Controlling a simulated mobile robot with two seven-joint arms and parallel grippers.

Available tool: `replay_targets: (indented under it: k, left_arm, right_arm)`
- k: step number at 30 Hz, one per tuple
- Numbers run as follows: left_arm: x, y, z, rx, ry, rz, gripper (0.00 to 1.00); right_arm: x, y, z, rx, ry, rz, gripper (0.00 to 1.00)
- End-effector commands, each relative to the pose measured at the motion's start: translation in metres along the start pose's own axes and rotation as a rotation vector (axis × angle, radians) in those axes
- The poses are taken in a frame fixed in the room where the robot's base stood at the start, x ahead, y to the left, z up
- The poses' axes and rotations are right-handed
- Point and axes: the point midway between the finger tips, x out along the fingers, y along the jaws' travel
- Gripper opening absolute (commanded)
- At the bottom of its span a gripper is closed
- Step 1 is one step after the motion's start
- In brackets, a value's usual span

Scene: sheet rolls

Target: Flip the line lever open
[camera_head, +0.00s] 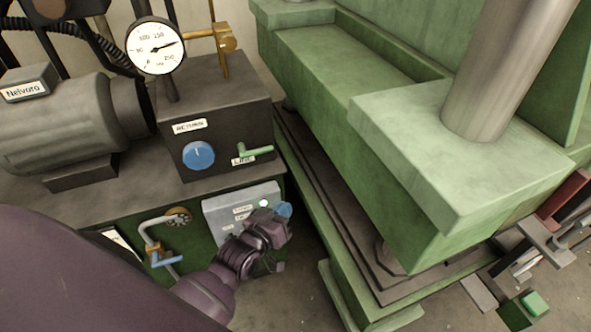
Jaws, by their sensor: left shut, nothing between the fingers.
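The line lever (257,151) is a small green handle on the front face of a dark box, beside a partly covered label that seems to read "LINE". It points to the right, roughly level. My left gripper (280,229), dark purple, is below the lever, in front of a grey panel. It is shut and empty, apart from the lever. My right gripper is not in view.
The dark box (228,97) also carries a blue knob (198,155). A gauge (154,46) stands above it. The grey panel (222,214) is partly hidden by my gripper. A large green press (400,180) blocks the right side.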

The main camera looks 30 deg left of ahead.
Motion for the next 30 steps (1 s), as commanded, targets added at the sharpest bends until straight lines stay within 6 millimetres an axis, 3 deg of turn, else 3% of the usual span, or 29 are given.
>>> replay_targets:
  k: [1, 6, 15, 21, 30]
  left_arm:
    - [0.016, 0.000, 0.010, -0.064, 0.033, 0.016, 0.00]
    - [0.059, 0.004, 0.008, -0.355, 0.184, 0.089, 0.00]
    - [0.111, -0.005, 0.009, -0.988, 0.454, 0.260, 0.00]
    - [0.125, -0.022, 0.013, -1.379, 0.620, 0.397, 0.00]
    - [0.123, -0.055, 0.024, -1.873, 0.862, 0.665, 0.00]
  right_arm:
    - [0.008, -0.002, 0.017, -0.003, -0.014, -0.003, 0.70]
    - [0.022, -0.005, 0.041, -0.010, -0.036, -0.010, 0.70]
    - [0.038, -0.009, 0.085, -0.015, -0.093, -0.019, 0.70]
    - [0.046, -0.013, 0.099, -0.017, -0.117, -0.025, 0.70]
    - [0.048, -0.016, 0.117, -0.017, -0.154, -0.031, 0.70]
